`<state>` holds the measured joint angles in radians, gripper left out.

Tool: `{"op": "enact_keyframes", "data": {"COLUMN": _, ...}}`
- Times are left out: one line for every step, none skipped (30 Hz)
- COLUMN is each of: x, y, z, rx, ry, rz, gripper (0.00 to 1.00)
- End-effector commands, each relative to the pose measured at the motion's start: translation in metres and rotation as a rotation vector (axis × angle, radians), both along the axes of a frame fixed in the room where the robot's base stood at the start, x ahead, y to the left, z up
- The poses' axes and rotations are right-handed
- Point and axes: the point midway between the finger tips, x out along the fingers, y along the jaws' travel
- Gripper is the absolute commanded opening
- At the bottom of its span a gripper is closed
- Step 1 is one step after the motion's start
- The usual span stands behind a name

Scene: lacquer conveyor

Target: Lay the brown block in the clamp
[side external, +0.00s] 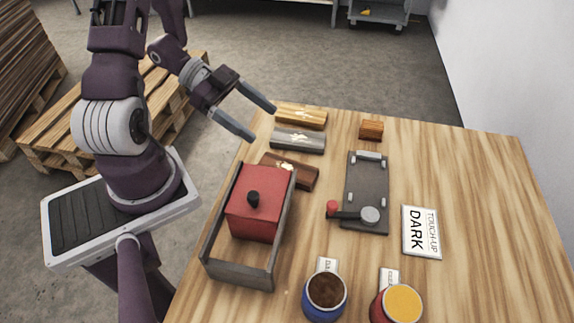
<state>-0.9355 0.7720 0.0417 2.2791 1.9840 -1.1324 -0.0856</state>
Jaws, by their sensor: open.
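The dark brown block (300,174), with a pale patch on top, lies on the table partly behind the red box. The clamp (365,190) is a dark grey plate with small light posts, a round grey disc and a red-knobbed lever at its near end. Its plate is bare. My gripper (261,122) is open and empty at the table's far left edge, its fingers spread beside the tan block (303,117) and grey block (297,139). It is apart from the brown block, which lies nearer the camera.
A red box (258,212) with a black knob sits in a grey tray (237,271). A small orange-brown block (371,130) lies beyond the clamp. The table's right side is clear.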

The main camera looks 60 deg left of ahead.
Motion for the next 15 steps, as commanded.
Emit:
{"op": "enact_keyframes", "data": {"x": -0.001, "y": -0.001, "z": -0.024, "rx": -0.011, "ry": 0.008, "rz": 0.002, "gripper": 0.80}}
{"op": "enact_keyframes", "data": {"x": -0.001, "y": -0.001, "z": -0.037, "rx": -0.009, "ry": 0.007, "rz": 0.003, "gripper": 0.80}}
{"op": "enact_keyframes", "data": {"x": -0.001, "y": -0.001, "z": -0.053, "rx": -0.008, "ry": 0.005, "rz": 0.003, "gripper": 0.80}}
{"op": "enact_keyframes", "data": {"x": 0.000, "y": -0.001, "z": -0.063, "rx": -0.005, "ry": 0.004, "rz": 0.002, "gripper": 0.80}}
{"op": "enact_keyframes", "data": {"x": 0.000, "y": 0.000, "z": -0.071, "rx": -0.004, "ry": 0.003, "rz": 0.000, "gripper": 0.80}}
{"op": "enact_keyframes", "data": {"x": 0.000, "y": 0.000, "z": -0.079, "rx": -0.002, "ry": 0.000, "rz": 0.000, "gripper": 0.80}}
{"op": "enact_keyframes", "data": {"x": 0.001, "y": 0.000, "z": -0.084, "rx": -0.002, "ry": -0.001, "rz": 0.000, "gripper": 0.80}}
{"op": "enact_keyframes", "data": {"x": 0.001, "y": -0.001, "z": -0.087, "rx": 0.000, "ry": -0.001, "rz": 0.000, "gripper": 0.80}}
{"op": "enact_keyframes", "data": {"x": 0.002, "y": -0.004, "z": -0.090, "rx": 0.000, "ry": -0.002, "rz": -0.002, "gripper": 0.80}}
{"op": "enact_keyframes", "data": {"x": 0.004, "y": -0.006, "z": -0.092, "rx": 0.000, "ry": -0.002, "rz": -0.002, "gripper": 0.80}}
{"op": "enact_keyframes", "data": {"x": 0.006, "y": -0.009, "z": -0.094, "rx": 0.000, "ry": -0.002, "rz": -0.001, "gripper": 0.80}}
{"op": "enact_keyframes", "data": {"x": 0.008, "y": -0.013, "z": -0.096, "rx": -0.001, "ry": -0.003, "rz": -0.003, "gripper": 0.80}}
{"op": "enact_keyframes", "data": {"x": 0.010, "y": -0.017, "z": -0.098, "rx": -0.001, "ry": -0.002, "rz": -0.003, "gripper": 0.80}}
{"op": "enact_keyframes", "data": {"x": 0.012, "y": -0.021, "z": -0.100, "rx": -0.001, "ry": -0.001, "rz": -0.004, "gripper": 0.80}}
{"op": "enact_keyframes", "data": {"x": 0.014, "y": -0.028, "z": -0.102, "rx": -0.001, "ry": -0.001, "rz": -0.004, "gripper": 0.80}}
